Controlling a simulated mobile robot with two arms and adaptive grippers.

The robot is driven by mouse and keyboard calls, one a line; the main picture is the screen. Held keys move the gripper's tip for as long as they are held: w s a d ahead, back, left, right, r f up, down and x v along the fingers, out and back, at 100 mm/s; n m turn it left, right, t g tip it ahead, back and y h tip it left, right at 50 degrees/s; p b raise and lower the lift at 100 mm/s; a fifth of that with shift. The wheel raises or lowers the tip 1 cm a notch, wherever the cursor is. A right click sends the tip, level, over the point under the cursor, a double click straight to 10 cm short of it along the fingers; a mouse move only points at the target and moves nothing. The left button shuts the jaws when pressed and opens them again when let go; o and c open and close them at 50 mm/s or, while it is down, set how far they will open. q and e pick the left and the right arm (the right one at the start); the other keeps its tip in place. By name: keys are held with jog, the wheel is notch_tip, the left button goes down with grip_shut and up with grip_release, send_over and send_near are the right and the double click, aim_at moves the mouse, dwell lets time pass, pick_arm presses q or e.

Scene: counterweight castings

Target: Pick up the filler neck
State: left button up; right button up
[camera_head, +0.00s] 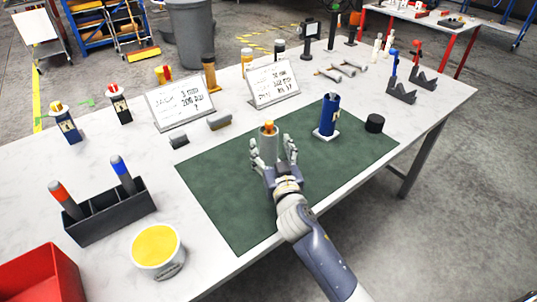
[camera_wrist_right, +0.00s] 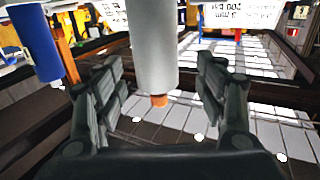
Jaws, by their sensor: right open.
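A grey upright cylinder with an orange top (camera_head: 268,143), which I take to be the filler neck, stands on the green mat (camera_head: 225,195). My right gripper (camera_head: 273,158) is open at it, with fingers on both sides in the head view. In the right wrist view, which looks upside down, the cylinder (camera_wrist_right: 152,45) sits between the open fingers (camera_wrist_right: 158,90), with gaps on both sides. The fingers and hand hide its lower part in the head view. My left gripper is not in view.
A blue cylinder on a white base (camera_head: 328,117) stands to the right on the mat; a black cap (camera_head: 374,123) is beyond it. Two sign stands (camera_head: 181,104) (camera_head: 273,84) stand behind. A dark holder with pens (camera_head: 110,212) and a yellow-topped tub (camera_head: 158,250) are at left.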

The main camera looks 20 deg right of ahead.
aim_at(271, 142)
jog(key=w, duration=0.3)
jog(key=w+p, duration=0.1)
jog(key=shift+w+d, duration=0.15)
jog(key=shift+d, duration=0.25)
jog(key=shift+w, duration=0.3)
jog(key=c, duration=1.3)
grip_shut()
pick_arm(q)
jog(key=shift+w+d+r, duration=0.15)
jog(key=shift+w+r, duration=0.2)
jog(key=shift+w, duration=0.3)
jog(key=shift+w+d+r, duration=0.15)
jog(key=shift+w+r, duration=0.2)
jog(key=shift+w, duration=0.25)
pick_arm(e)
jog(key=shift+r, duration=0.1)
